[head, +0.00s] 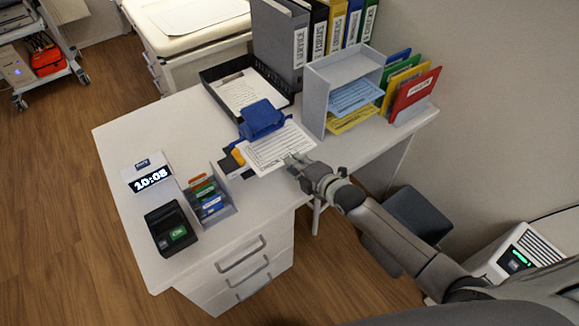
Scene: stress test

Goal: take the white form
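A white form (272,152) with printed lines lies at the desk's middle, its rear edge at a blue desk device (262,119). My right gripper (296,161) is at the form's right front corner, with its fingertips overlapping that edge in the picture. Whether the fingers are closed on the paper is too small to tell. Another white printed sheet (238,91) lies in a black tray (215,91) behind it. My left gripper is not in view.
A grey sorter (313,98) with blue and yellow sheets stands right of the form, beside coloured folders (410,92). Binders (280,45) stand behind. A card holder (222,213), clock (147,175) and black terminal (170,228) occupy the front left. The desk's left part (150,135) is clear.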

